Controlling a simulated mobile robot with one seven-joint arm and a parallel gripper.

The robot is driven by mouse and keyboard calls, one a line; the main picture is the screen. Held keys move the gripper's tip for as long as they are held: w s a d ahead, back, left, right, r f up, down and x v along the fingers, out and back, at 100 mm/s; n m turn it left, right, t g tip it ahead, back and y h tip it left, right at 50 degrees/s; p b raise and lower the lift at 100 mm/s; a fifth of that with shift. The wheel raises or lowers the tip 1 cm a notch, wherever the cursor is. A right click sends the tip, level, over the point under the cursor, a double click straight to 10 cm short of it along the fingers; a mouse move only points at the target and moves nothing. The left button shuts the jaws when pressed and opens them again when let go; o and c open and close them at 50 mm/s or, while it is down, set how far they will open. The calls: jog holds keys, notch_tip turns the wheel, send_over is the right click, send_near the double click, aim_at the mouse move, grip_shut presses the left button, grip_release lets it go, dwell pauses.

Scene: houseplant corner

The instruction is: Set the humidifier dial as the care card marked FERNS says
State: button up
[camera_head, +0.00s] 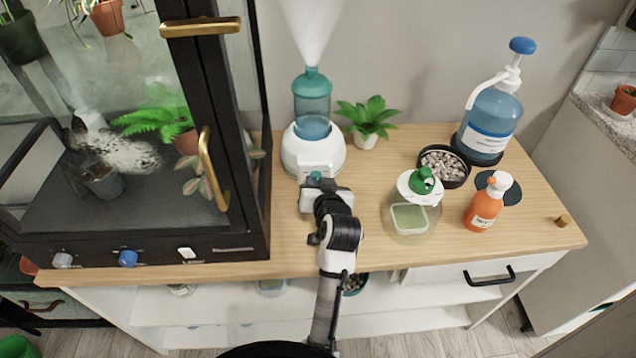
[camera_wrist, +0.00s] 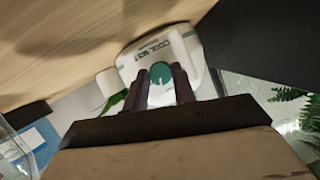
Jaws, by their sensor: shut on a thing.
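The humidifier (camera_head: 314,152) stands at the back of the wooden table, with a white base, a teal translucent tank and white mist rising from it. Its teal dial (camera_head: 315,176) is on the front face. My gripper (camera_head: 317,184) is at the front of the humidifier. In the wrist view the green dial (camera_wrist: 161,74) shows between the dark fingers of my gripper (camera_wrist: 162,84), which is shut on it. Lettering reading "COOL MIST" is above the dial, but its setting marks cannot be read. No card marked FERNS can be made out.
A glass plant cabinet (camera_head: 215,130) with a brass handle stands close on the left. A small potted plant (camera_head: 366,140) is right of the humidifier. Farther right are a pebble bowl (camera_head: 458,182), a blue pump bottle (camera_head: 487,125), an orange bottle (camera_head: 484,208) and a green-topped container (camera_head: 410,215).

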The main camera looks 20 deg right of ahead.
jog(key=m+y, duration=0.1)
jog(key=m+t+y, duration=0.1)
jog(key=m, duration=0.1)
jog(key=shift+d+f+m, duration=0.1)
jog(key=shift+f+m, duration=0.1)
jog(key=shift+m, duration=0.1)
jog(key=m+t+y, duration=0.1)
jog(key=m, duration=0.2)
jog(key=shift+s+f+t+b, duration=0.1)
jog(key=shift+t+b, duration=0.3)
jog(key=shift+m, duration=0.3)
jog(key=o, duration=1)
jog(key=shift+d, duration=0.1)
jog(key=s+b, duration=0.1)
jog(key=s, duration=0.3)
jog(key=s+d+r+b, duration=0.1)
jog(key=s, duration=0.4)
jog(key=s+r+b, duration=0.1)
jog(key=s, duration=0.3)
jog(key=shift+s+d, duration=0.15)
jog(key=shift+s, duration=0.15)
